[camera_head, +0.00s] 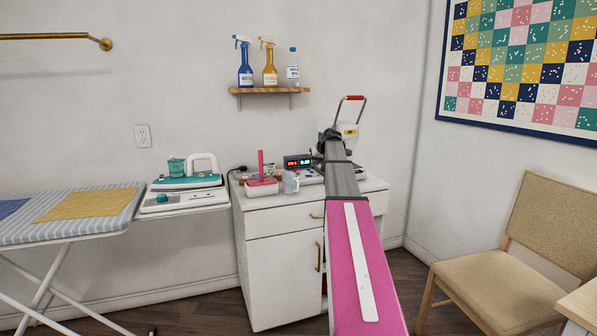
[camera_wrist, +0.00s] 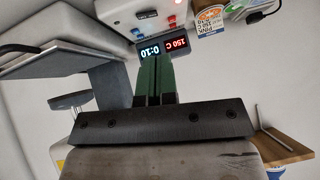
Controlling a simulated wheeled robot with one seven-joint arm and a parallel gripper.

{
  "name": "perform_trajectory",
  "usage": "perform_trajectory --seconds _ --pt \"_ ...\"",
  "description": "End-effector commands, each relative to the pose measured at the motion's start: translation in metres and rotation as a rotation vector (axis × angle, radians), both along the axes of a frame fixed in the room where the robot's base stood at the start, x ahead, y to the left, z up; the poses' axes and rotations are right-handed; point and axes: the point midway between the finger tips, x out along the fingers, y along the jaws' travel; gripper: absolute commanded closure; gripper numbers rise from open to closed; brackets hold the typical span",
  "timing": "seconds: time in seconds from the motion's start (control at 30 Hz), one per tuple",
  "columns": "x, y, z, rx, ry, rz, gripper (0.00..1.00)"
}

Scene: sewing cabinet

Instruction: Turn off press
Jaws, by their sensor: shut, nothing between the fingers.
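The heat press (camera_head: 349,130) stands on the white cabinet, with a red-gripped lever arm raised. Part of it is hidden behind my arm. Its lit display (camera_head: 298,162) shows red and blue digits. In the wrist view, which looks upside down, the display (camera_wrist: 162,47) reads 150 C and 0:10. A pale control box (camera_wrist: 140,14) beside it carries small red and blue parts, one red part glowing.
An iron (camera_head: 200,172) sits left beside the ironing board (camera_head: 75,213). A wooden shelf (camera_head: 271,90) with bottles hangs above. A chair (camera_head: 510,260) stands right.

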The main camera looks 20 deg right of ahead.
Motion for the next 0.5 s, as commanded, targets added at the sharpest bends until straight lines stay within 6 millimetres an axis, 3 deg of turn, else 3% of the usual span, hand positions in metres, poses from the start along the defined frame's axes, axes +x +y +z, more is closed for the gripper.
perform_trajectory --seconds 0.17,0.5 --pt "0.010 -0.017 0.025 -0.003 -0.032 -0.002 1.00" --pt "0.010 -0.018 0.026 -0.004 -0.034 -0.002 1.00"
